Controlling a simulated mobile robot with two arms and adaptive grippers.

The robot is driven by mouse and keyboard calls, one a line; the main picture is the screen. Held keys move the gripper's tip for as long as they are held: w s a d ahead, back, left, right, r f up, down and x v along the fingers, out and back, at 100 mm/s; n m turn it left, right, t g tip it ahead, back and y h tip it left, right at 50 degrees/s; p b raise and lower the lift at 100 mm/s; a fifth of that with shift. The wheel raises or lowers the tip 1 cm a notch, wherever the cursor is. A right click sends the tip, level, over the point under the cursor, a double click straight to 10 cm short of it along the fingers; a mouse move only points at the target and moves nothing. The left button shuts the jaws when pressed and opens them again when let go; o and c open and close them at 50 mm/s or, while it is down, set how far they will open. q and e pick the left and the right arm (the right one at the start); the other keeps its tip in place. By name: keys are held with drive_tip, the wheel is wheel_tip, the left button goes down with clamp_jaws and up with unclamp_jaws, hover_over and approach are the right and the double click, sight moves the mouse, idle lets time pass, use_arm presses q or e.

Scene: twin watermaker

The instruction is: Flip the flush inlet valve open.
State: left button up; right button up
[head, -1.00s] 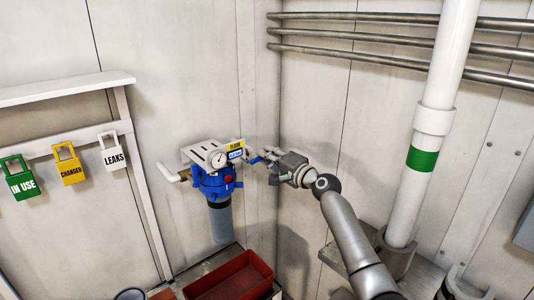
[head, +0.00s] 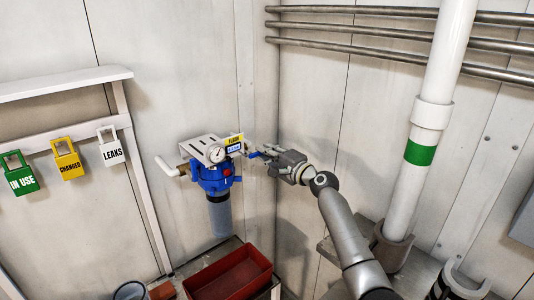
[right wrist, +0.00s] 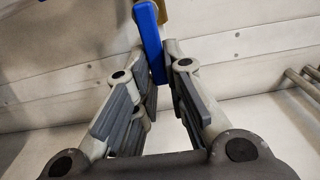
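In the right wrist view, the blue handle (right wrist: 150,40) comes down between the fingertips. My right gripper (head: 268,160) reaches in from the right at the handle. Its fingers (right wrist: 160,75) are close together on both sides of the handle's end, with hardly any gap visible. The valve body is mostly hidden behind the gripper and the label. My left gripper is out of view.
A pressure gauge (head: 216,153) sits on the white bracket (head: 195,147) above the filter. A red bin (head: 232,275) stands below. A white pipe (head: 433,120) with a green band rises at the right. Hanging tags, including the white one (head: 112,152), are at the left.

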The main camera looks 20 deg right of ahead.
drive_tip(key=shift+o, duration=0.7)
drive_tip(key=shift+f, duration=0.1)
drive_tip(key=v, duration=1.2)
